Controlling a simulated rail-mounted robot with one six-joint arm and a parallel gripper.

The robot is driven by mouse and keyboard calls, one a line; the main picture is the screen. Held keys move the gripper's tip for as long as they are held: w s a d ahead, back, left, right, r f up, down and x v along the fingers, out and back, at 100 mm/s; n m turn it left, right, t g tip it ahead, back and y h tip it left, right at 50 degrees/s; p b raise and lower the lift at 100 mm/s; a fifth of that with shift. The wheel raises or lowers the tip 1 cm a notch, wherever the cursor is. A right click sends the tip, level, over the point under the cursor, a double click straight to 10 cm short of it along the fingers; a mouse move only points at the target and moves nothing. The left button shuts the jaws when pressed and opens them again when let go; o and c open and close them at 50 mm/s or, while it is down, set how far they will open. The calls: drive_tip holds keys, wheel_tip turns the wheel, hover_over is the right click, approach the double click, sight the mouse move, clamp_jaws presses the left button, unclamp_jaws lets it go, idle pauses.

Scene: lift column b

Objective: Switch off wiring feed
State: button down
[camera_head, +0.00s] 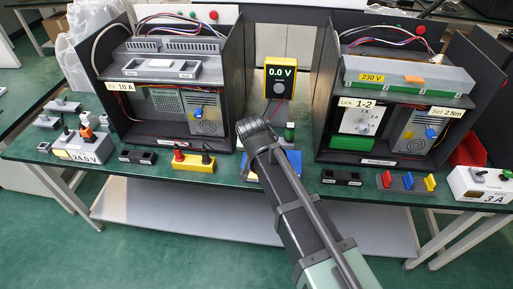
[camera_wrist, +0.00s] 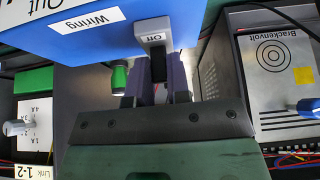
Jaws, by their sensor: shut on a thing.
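The blue wiring feed box (camera_wrist: 95,42), labelled "Wiring", fills the top of the wrist view. In the head view the blue box (camera_head: 295,160) shows only in part behind my arm. A grey piece marked "Off" (camera_wrist: 155,38) sits at its edge, with a black switch lever (camera_wrist: 158,68) by it. My gripper (camera_wrist: 157,88) is shut on this lever, one purple finger on each side. The lever's lower end is hidden between the fingers. The head view hides my fingertips behind the arm. A green-capped part (camera_wrist: 119,76) stands just left of the fingers.
A yellow meter reading 0.0 V (camera_head: 275,76) stands behind. Dark open cabinets stand left (camera_head: 235,85) and right (camera_head: 322,90) of my arm. A yellow block with red and black plugs (camera_head: 194,163) and a black socket block (camera_head: 341,178) sit along the bench front.

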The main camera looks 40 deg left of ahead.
drive_tip(key=c, duration=1.1)
unclamp_jaws()
